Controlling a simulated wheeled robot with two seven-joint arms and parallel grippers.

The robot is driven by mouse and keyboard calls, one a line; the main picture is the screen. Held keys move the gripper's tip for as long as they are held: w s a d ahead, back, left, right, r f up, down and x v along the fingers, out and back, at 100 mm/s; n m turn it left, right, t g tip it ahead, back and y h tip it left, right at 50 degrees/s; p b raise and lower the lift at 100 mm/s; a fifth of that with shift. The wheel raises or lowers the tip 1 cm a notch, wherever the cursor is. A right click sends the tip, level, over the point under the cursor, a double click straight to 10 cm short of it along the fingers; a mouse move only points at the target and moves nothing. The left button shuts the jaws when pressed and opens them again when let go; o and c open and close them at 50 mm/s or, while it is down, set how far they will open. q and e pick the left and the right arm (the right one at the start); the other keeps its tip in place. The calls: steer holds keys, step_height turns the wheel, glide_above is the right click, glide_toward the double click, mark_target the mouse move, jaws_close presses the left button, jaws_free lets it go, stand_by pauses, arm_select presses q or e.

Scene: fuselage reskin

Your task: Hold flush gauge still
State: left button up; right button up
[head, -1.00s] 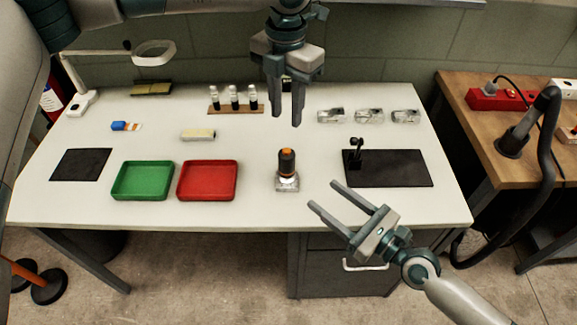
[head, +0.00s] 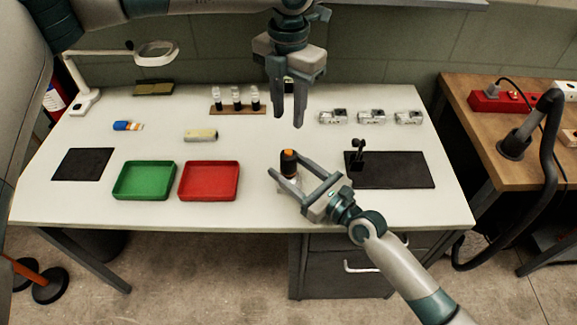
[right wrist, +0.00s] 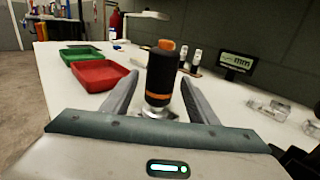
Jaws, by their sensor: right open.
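The flush gauge, a dark upright cylinder with an orange top and orange band (head: 288,162), stands on the white table. It also shows in the right wrist view (right wrist: 160,75), with a shiny metal piece at its foot. My right gripper (head: 284,167) is open, with one finger on each side of the gauge. In the right wrist view (right wrist: 160,84) gaps show between fingers and body, so I see no clear contact. My left gripper (head: 289,122) hangs higher, behind the gauge in the picture, fingers apart and empty.
A red tray (head: 209,195) and a green tray (head: 145,195) lie left of the gauge. A black mat (head: 400,180) with a small black stand (head: 356,156) is on the right. Several metal parts (head: 371,117) lie behind it. A small "mm" display (right wrist: 237,63) stands at the back.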

steer(key=shift+w+a, duration=0.15)
steer(key=shift+a, duration=0.1)
steer(key=shift+c, duration=0.4)
arm_select(q)
steer(key=shift+c, duration=0.7)
arm_select(e)
jaws_close()
arm_select(q)
jaws_close()
stand_by(0.4)
